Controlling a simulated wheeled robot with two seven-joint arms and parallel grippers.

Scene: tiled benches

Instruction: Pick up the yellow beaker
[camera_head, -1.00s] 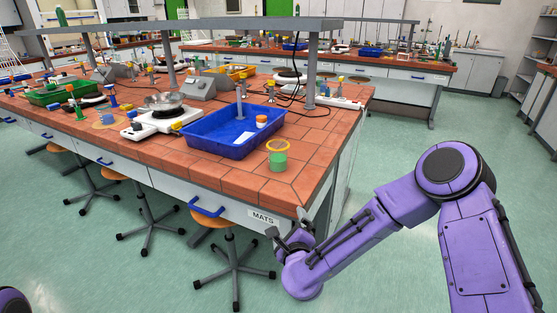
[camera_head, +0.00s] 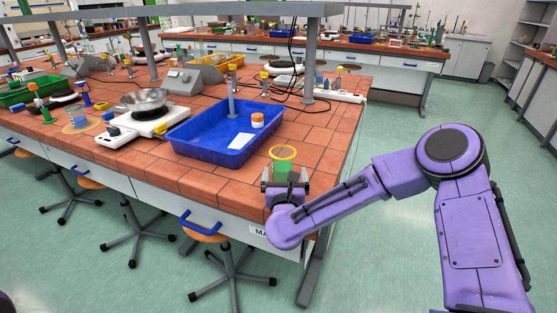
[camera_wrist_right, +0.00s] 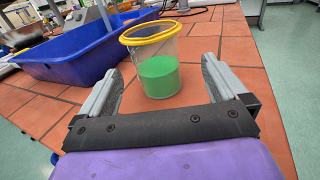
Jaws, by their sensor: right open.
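The beaker (camera_head: 284,160) is clear with a yellow rim and green contents. It stands upright near the front right corner of the tiled bench. In the right wrist view the beaker (camera_wrist_right: 157,66) stands just ahead of my gripper, roughly centred between the fingers. My right gripper (camera_head: 286,180) is open and low over the bench edge, with its fingers pointing at the beaker. In the wrist view the gripper's two grey fingers (camera_wrist_right: 160,88) are spread wide with nothing clasped. The beaker's lower part is partly hidden by my gripper in the head view. My left gripper is out of view.
A blue tray (camera_head: 184,141) with an orange-and-white jar (camera_head: 257,121) lies left of the beaker. A white hot plate (camera_head: 146,122) with a metal bowl stands further left. A grey shelf (camera_head: 215,12) spans above the bench. Tiles right of the beaker are clear.

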